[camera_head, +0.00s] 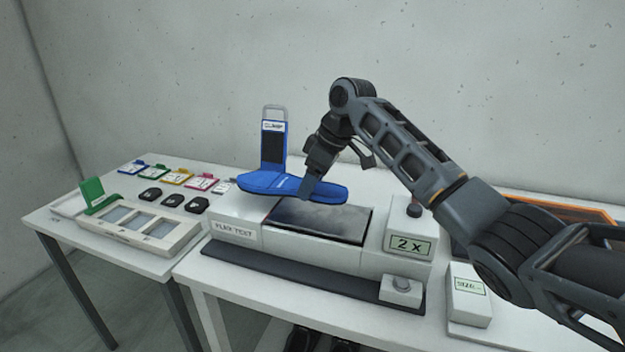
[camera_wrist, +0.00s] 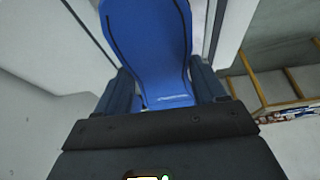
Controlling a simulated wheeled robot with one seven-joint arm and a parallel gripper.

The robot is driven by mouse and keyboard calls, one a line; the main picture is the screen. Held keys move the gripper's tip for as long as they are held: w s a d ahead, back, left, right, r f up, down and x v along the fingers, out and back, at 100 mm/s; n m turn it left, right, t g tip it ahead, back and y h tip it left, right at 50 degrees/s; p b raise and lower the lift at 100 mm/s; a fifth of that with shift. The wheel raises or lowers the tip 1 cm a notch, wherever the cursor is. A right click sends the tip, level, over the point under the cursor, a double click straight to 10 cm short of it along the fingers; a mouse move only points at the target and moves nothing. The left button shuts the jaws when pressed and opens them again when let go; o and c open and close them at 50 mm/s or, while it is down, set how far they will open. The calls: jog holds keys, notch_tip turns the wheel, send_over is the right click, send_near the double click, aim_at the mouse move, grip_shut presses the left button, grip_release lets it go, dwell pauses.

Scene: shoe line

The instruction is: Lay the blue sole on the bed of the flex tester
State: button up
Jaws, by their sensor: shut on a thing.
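The blue sole (camera_head: 270,186) is held level in my gripper (camera_head: 310,190), above the flex tester (camera_head: 240,232). In the wrist view the sole (camera_wrist: 150,45) lies between the two fingers of my gripper (camera_wrist: 168,92). The tester's bed (camera_head: 318,220) is a dark, flat plate, and it looks bare. The sole overhangs the bed's back and left side in the head view. Whether any part of the sole touches the tester cannot be told.
A blue upright clamp piece (camera_head: 273,145) stands behind the sole. The tester's display (camera_head: 410,244) reads 2 X, with a knob above it. Left are a tray with windows (camera_head: 130,228), black pieces (camera_head: 172,200) and coloured tags (camera_head: 176,178). A size box (camera_head: 470,293) stands right.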

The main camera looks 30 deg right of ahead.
aim_at(313, 211)
jog(key=shift+f+b, duration=1.1)
jog(key=shift+f, duration=1.25)
jog(key=o, duration=1.3)
jog(key=shift+b+v, duration=0.35)
jog(key=shift+v, duration=3.55)
